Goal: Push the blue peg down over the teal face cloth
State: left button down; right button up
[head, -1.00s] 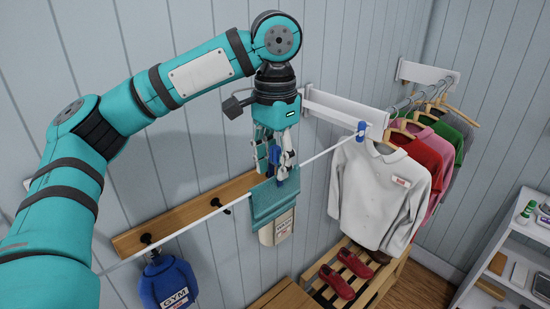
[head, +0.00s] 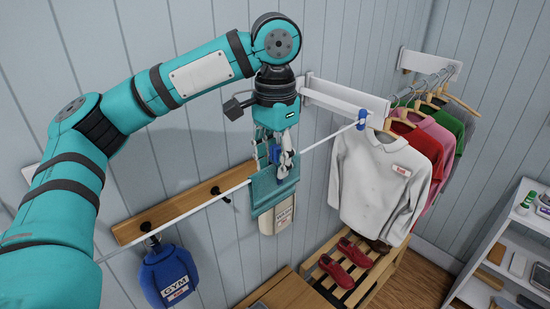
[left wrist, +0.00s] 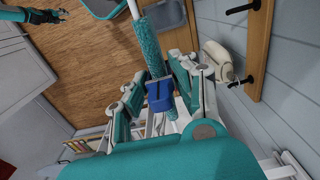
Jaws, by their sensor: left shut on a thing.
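My left gripper (head: 276,160) points down and is shut on the blue peg (head: 277,154). The teal face cloth (head: 272,192) hangs folded over the white line, right below the gripper. In the left wrist view the blue peg (left wrist: 158,98) sits between the fingers, at the cloth's top fold (left wrist: 150,50) along the line. The peg's lower end is hidden, so I cannot tell how far it straddles the cloth. My right gripper seems to show small at the top left of the left wrist view (left wrist: 46,16); its jaws are too small to read.
The white line (head: 205,204) runs to a wall bracket (head: 345,100), with another blue piece (head: 362,119) at that end. A cream bag (head: 277,216) hangs behind the cloth. A hook rail (head: 185,203), a blue gym bag (head: 170,275) and hanging shirts (head: 380,180) are nearby.

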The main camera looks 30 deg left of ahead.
pick_arm(q)
jog(key=c, duration=1)
grip_release()
notch_tip(320, 180, up, 12)
